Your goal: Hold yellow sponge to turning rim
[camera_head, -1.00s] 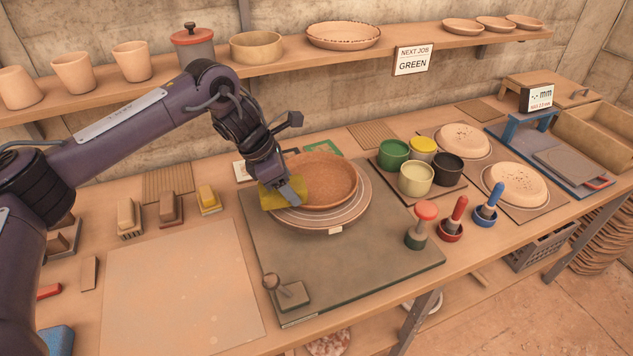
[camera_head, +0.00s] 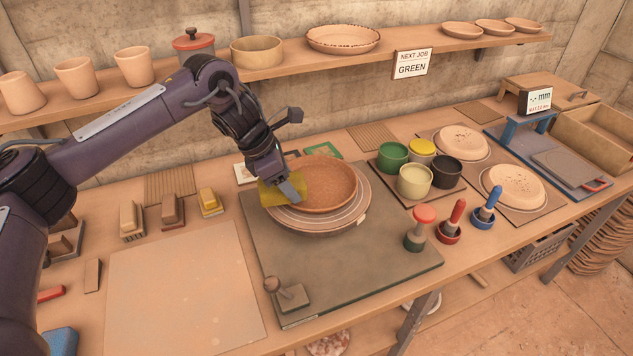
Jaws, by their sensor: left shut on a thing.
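A terracotta bowl (camera_head: 330,188) sits on a round wheel (camera_head: 330,222) with pale rings, on a dark grey-green board (camera_head: 375,255). My left gripper (camera_head: 288,190) reaches in from the left and is shut on a yellow sponge (camera_head: 268,192). The sponge is at the left side of the bowl's rim and appears to touch it, though the fingers partly hide the contact. A small pale tag (camera_head: 361,220) shows on the wheel's right edge. My right gripper is not in view.
Glaze pots (camera_head: 415,180) and red and blue-handled tools (camera_head: 457,212) stand to the right. A pale slab (camera_head: 185,290) lies front left, clear on top.

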